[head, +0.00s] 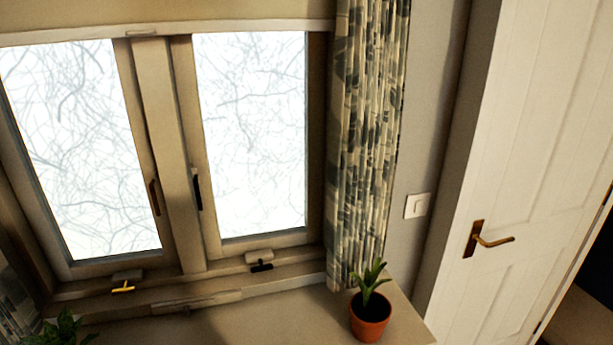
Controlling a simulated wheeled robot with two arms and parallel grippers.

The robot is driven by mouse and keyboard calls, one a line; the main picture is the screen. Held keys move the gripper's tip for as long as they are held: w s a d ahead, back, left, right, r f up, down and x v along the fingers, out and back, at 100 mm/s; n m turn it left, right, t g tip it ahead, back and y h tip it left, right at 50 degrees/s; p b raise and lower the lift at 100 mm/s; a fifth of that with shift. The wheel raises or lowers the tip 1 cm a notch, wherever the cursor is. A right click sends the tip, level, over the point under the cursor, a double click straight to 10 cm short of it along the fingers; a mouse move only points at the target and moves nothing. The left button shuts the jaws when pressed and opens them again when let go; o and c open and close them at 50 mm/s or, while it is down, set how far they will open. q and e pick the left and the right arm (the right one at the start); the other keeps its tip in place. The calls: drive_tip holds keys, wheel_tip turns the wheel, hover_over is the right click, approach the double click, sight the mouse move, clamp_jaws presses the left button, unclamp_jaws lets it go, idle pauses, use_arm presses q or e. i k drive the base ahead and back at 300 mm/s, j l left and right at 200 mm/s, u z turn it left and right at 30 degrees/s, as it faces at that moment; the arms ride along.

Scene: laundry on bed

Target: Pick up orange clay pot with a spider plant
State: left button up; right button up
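An orange clay pot (370,318) with a green, long-leaved plant (370,283) stands upright on the sill-like surface (290,318) below the window. It is at the bottom of the head view, right of centre, close to the surface's right end. The plant's leaves are in front of the curtain's lower edge. Neither of my grippers shows in the head view.
A second green plant (65,330) is cut off at the bottom left. A patterned curtain (365,130) hangs behind the pot. A white door (530,150) with a brass handle (485,240) is at the right. The surface left of the pot is clear.

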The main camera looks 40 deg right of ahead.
sight(370, 312)
drive_tip(key=z, duration=1.05)
